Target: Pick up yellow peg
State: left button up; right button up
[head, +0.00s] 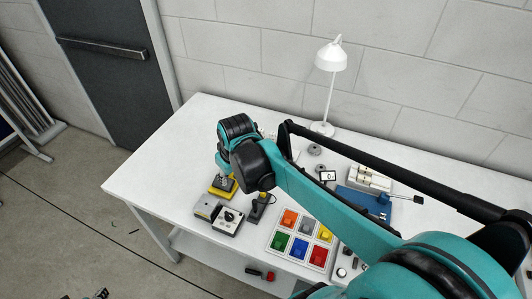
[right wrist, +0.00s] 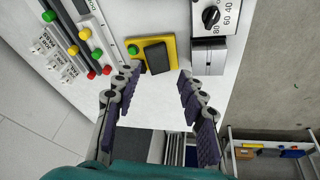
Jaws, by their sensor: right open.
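A small round yellow piece, seemingly the yellow peg (right wrist: 73,50), sits in a dark strip between a green and a red piece at the left of the right wrist view. I cannot make it out in the head view. My right gripper (right wrist: 160,73) is open and empty, its dark ridged fingers apart, pointing down at the table edge, to the right of the yellow piece. In the head view the right gripper (head: 224,180) is partly hidden by its own wrist, above the yellow base. Dark tips at the bottom left edge may be my left gripper (head: 87,295).
A yellow base with a black block and green button (right wrist: 154,39) lies just beyond the fingers. A dial box (head: 230,221), a panel of coloured buttons (head: 275,242), a blue fixture (head: 357,203) and a white lamp (head: 331,58) share the white table (head: 150,160). The table's left end is clear.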

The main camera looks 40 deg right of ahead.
jog(key=w+d+f+g+p, duration=0.1)
jog(key=w+d+p, duration=0.1)
jog(key=d, duration=0.3)
jog(key=w+d+f+n+g+p, duration=0.1)
jog(key=w+d+p, duration=0.2)
jog(key=d, duration=0.3)
jog(key=w+d+f+g+p, duration=0.1)
jog(key=w+d+p, duration=0.1)
jog(key=d, duration=0.3)
jog(key=shift+w+d+f+g+y, duration=0.25)
jog(key=shift+w+d+g+y, duration=0.05)
jog(key=shift+w+g, duration=0.15)
jog(key=shift+d+f, duration=0.15)
jog(key=shift+f, duration=0.2)
notch_tip(320, 180, down, 8)
jog(key=shift+s+r+b, duration=0.15)
jog(key=shift+b, duration=0.85)
jog(key=shift+r, duration=0.1)
jog(key=c, duration=0.8)
